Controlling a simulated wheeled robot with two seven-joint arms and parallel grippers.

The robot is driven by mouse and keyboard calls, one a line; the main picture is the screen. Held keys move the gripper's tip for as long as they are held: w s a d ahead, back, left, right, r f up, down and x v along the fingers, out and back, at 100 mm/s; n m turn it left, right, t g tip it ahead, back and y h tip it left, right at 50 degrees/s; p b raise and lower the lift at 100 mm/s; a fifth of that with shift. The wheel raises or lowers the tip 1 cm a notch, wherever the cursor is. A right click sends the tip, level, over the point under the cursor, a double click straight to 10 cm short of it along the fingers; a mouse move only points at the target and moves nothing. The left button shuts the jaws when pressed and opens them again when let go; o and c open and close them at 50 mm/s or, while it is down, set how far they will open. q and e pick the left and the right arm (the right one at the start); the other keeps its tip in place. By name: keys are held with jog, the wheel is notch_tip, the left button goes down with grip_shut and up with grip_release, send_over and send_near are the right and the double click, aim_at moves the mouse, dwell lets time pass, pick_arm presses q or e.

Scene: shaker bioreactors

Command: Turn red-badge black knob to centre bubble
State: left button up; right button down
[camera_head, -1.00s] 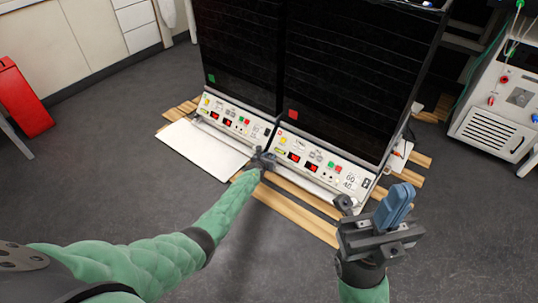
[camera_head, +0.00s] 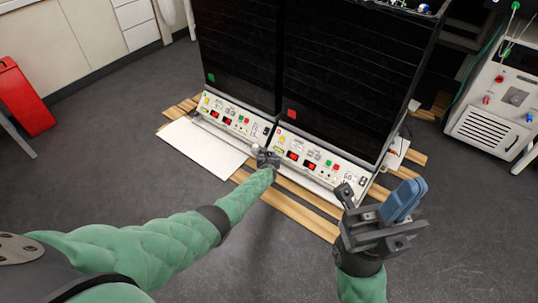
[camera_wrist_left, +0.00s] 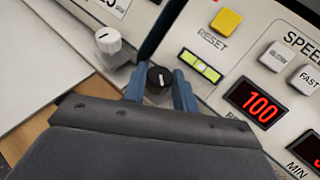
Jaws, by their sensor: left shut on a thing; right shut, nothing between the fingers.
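The black knob (camera_wrist_left: 160,80) with a white pointer line sits at the lower left corner of the right-hand unit's panel. My left gripper's blue fingers (camera_wrist_left: 160,92) are on either side of it, shut on it. In the head view my left gripper (camera_head: 268,160) hides the knob. The red badge (camera_head: 291,113) is on the dark front above that panel. My right gripper (camera_head: 378,212) is shut and empty, in front of the unit's right end.
A white knob (camera_wrist_left: 108,40) stands on the neighbouring unit, left of the black one. A yellow reset button (camera_wrist_left: 226,21) and red display (camera_wrist_left: 257,103) are close by. The green-badge (camera_head: 211,77) unit adjoins. Wooden slats (camera_head: 300,213) lie beneath; the floor in front is clear.

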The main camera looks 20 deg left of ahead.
dwell(0.3)
pick_arm(q)
jog(key=o, duration=1)
jog(key=shift+c, duration=0.2)
jog(key=shift+d, duration=0.1)
